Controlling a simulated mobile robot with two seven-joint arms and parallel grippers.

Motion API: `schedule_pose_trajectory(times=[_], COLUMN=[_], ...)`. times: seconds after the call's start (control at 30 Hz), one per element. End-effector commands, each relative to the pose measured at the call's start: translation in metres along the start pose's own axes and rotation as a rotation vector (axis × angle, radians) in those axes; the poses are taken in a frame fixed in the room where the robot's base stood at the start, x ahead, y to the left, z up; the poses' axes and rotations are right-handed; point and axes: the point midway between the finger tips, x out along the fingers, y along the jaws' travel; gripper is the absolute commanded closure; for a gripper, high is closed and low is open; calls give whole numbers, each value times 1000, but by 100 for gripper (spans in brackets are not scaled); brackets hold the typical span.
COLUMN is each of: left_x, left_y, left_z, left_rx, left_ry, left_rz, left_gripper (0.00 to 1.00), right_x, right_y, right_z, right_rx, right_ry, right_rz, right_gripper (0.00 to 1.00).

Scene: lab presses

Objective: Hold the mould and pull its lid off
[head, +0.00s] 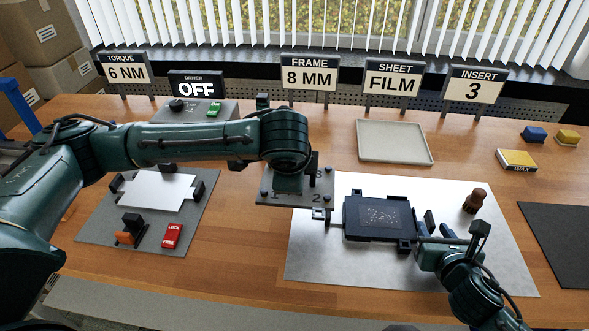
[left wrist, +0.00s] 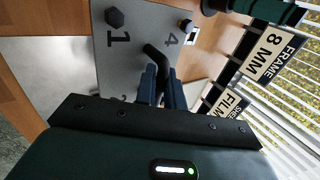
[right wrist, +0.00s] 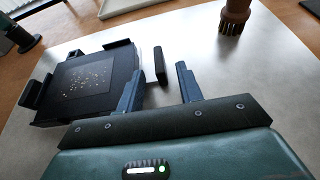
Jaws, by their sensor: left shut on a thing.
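The lid (head: 295,196) is a grey plate with numbered corners and black bolts. It is off the mould and held at its left. My left gripper (left wrist: 162,82) is shut on the lid's bent black handle (left wrist: 152,54); in the head view my wrist hides the grip. The mould (head: 378,217) is dark, flat and open, with pale specks on its face; it also shows in the right wrist view (right wrist: 88,84). My right gripper (head: 434,231) is open at the mould's right side. A dark bar (right wrist: 159,65) stands between and beyond its fingers.
The mould sits on a shiny metal sheet (head: 330,265). A brown brush (head: 475,201) stands at its right. An empty pale tray (head: 395,142) lies behind. A grey mat (head: 98,232) with a white sheet and a red lock block (head: 172,236) lies at the left.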

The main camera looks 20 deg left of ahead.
Motion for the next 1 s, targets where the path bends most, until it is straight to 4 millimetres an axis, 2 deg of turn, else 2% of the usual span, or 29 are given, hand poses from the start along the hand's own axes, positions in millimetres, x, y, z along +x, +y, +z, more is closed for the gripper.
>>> schedule_pose_trajectory(times=[0.2,0.33,0.8,1.0], left_x=[-1,-1,-1,-1], left_y=[-1,-1,-1,-1], left_z=[0,0,0,0], left_rx=[-1,-1,-1,-1], left_ry=[2,2,2,1], left_rz=[-3,-3,-3,-3], left_gripper=[100,100,100,100], right_x=[-1,-11,-99,-117], right_y=[-1,-1,0,0], right_z=[0,0,0,0], right_rx=[-1,-3,-2,-1], right_ry=[-1,-1,2,0], right_rz=[-1,-1,0,-1], right_gripper=[64,64,64,64])
